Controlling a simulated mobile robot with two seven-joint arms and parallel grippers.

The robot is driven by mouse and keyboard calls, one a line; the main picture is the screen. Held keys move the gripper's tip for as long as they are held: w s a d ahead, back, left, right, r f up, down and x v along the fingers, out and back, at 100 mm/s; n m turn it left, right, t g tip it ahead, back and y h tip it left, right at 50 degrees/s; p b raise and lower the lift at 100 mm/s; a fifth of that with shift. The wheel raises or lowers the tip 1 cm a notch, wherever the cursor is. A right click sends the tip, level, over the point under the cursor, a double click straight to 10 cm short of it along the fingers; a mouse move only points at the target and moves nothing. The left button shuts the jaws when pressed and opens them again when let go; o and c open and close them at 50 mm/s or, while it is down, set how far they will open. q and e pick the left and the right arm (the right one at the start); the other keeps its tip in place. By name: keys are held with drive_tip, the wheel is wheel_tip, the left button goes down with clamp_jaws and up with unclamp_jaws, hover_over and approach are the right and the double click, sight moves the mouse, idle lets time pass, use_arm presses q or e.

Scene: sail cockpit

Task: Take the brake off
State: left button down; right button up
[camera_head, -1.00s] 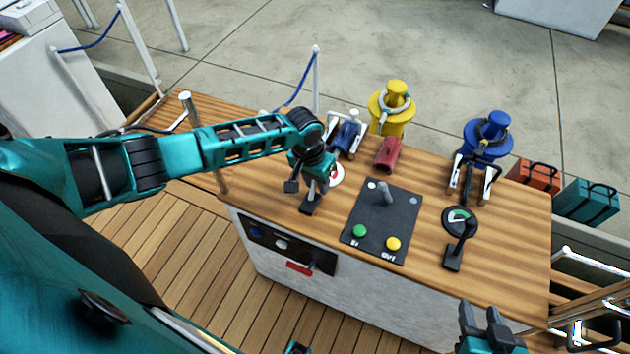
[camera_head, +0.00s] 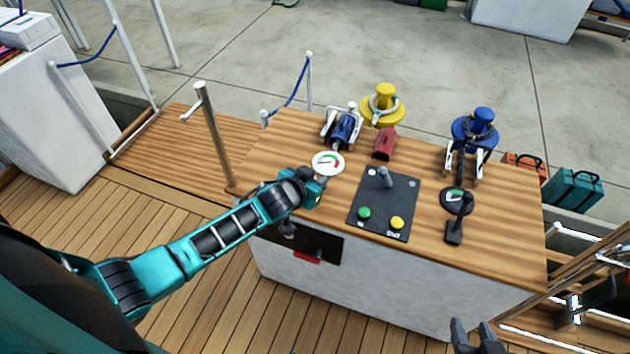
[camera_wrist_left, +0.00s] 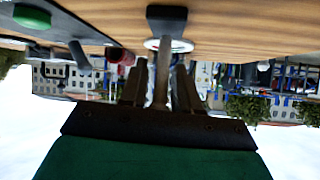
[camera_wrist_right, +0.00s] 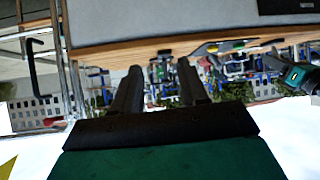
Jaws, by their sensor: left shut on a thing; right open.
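In the head view my left gripper (camera_head: 313,188) is at the console's left side, largely hidden by my arm. In the left wrist view my left gripper (camera_wrist_left: 160,80) is shut on a grey lever (camera_wrist_left: 163,62), whose black base (camera_wrist_left: 166,14) is on the wooden top. This lever is hidden in the head view. A second black lever (camera_head: 463,216) stands on the right, beside a dark dial. No brake label is readable. My right gripper (camera_head: 478,336) is open and empty at the bottom edge, away from the console.
The console top (camera_head: 300,140) carries a white gauge (camera_head: 328,163), a black panel (camera_head: 390,205) with a green button (camera_head: 364,213) and a yellow button (camera_head: 397,222), and winches at the back. A metal post (camera_head: 213,130) stands left. Railings (camera_head: 585,245) lie right.

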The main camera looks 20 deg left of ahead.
use_arm(q)
drive_tip(key=shift+s+f+t+b, duration=0.15)
drive_tip(key=shift+f+t+b, duration=0.2)
drive_tip(key=shift+b, duration=0.1)
drive_tip(key=shift+s+t+b, duration=0.2)
drive_tip(key=shift+t+b, duration=0.35)
drive_tip(key=shift+b, duration=0.25)
drive_tip(key=shift+r+t+b, duration=0.15)
drive_tip(key=shift+t+b, duration=0.15)
drive_tip(key=shift+b, duration=0.15)
drive_tip(key=shift+s, duration=0.1)
use_arm(e)
drive_tip(key=shift+w+a+f+y, duration=0.15)
drive_tip(key=shift+w+a+f, duration=0.1)
drive_tip(key=shift+w+a, duration=0.25)
drive_tip(key=shift+w+a+f+y, duration=0.15)
drive_tip(key=shift+w+a+f, duration=0.15)
drive_tip(key=shift+a, duration=0.35)
use_arm(q)
drive_tip(key=shift+r, duration=0.15)
use_arm(e)
drive_tip(key=shift+w+r, duration=0.1)
drive_tip(key=shift+r, duration=0.05)
use_arm(q)
drive_tip(key=c, duration=0.9)
unclamp_jaws()
use_arm(e)
drive_tip(key=shift+d, duration=0.1)
